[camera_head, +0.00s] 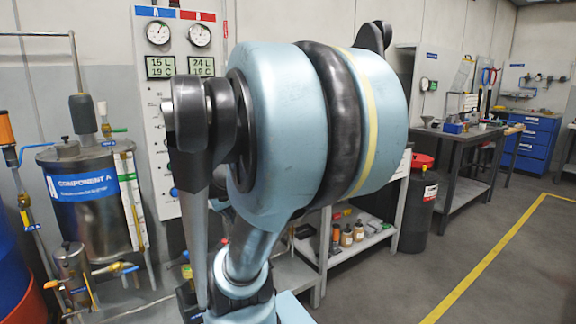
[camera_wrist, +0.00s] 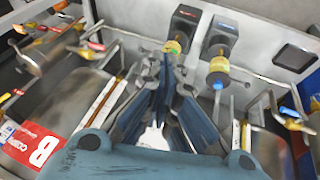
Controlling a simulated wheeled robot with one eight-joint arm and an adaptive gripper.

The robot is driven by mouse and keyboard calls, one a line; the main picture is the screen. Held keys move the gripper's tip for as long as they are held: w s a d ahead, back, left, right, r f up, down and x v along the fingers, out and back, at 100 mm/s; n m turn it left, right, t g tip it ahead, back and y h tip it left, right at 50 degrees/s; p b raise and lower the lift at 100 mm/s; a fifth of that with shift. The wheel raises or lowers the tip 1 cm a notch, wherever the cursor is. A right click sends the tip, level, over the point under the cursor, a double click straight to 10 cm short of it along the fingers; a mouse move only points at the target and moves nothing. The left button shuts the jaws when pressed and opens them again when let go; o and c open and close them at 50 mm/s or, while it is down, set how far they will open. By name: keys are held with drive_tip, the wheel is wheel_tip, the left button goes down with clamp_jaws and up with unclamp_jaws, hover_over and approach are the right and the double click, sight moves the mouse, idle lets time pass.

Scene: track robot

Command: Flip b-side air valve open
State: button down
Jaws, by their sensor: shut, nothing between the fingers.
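In the wrist view my gripper (camera_wrist: 168,68) points up the picture, its fingers close together and empty. Its tips appear near a dark fitting with a yellow collar (camera_wrist: 173,47); I cannot tell whether they touch. A metal tank with a red B label (camera_wrist: 40,147) lies at left. Small valves with red-marked handles (camera_wrist: 94,46) sit beyond it at upper left. I cannot tell which is the b-side air valve or how its handle stands. In the head view my arm blocks the middle, hiding the B side and my gripper.
A second dark fitting with a yellow collar (camera_wrist: 217,79) stands right of my fingers. A valve with a blue handle (camera_wrist: 288,112) is at right. In the head view are the Component A tank (camera_head: 90,205), the gauge panel (camera_head: 155,110) and a shelf (camera_head: 365,245). Floor at right is clear.

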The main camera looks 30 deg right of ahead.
drive_tip(key=w+d+r+n+t+h, duration=0.1)
drive_tip(key=w+d+r+t+h, duration=0.15)
drive_tip(key=w+d, duration=0.65)
drive_tip(key=w+d+r+n+t+h, duration=0.1)
drive_tip(key=w+d+r+h, duration=0.25)
drive_tip(key=w+d, duration=0.55)
drive_tip(key=w+d+f+n+t+h, duration=0.1)
drive_tip(key=w+d+n, duration=0.1)
drive_tip(key=w+d, duration=0.6)
drive_tip(key=w+d+f+n+t+h, duration=0.1)
drive_tip(key=w+d, duration=0.7)
drive_tip(key=d, duration=0.8)
drive_tip(key=shift+d+f+n+h, duration=0.2)
drive_tip(key=shift+n+h, duration=0.2)
drive_tip(key=shift+h, duration=0.2)
drive_tip(key=shift+d+f, duration=0.6)
drive_tip(key=shift+f, duration=0.15)
